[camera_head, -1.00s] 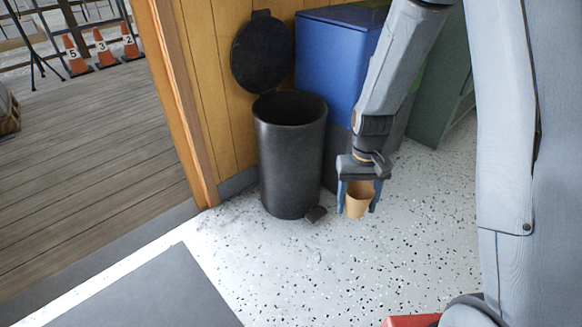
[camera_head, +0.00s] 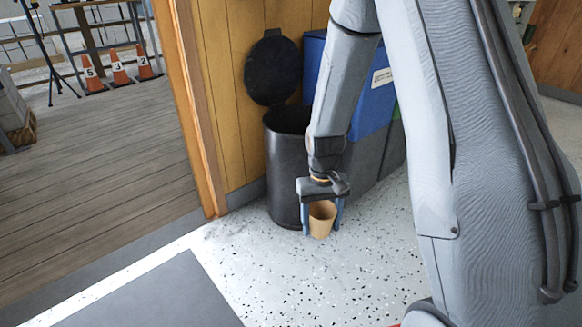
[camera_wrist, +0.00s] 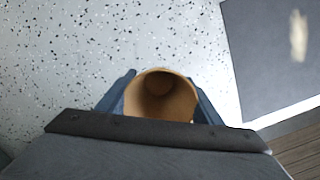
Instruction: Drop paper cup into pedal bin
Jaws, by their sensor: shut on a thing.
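The brown paper cup (camera_head: 321,222) is held upright between the blue fingers of my gripper (camera_head: 322,217), low in front of the pedal bin. In the wrist view the cup (camera_wrist: 160,97) shows its open mouth, and it looks empty. My gripper (camera_wrist: 160,100) is shut on its sides. The black pedal bin (camera_head: 284,180) stands against the wooden wall with its round lid (camera_head: 271,70) raised. My arm and gripper hide the bin's right side and part of its opening. The bin's pedal is not visible.
A blue bin (camera_head: 372,100) stands right of the pedal bin, partly behind my arm. A wooden door post (camera_head: 188,110) is at left, with decking (camera_head: 90,170) and numbered orange cones (camera_head: 120,68) beyond. A grey mat (camera_head: 150,295) lies on the speckled floor, which is clear in front.

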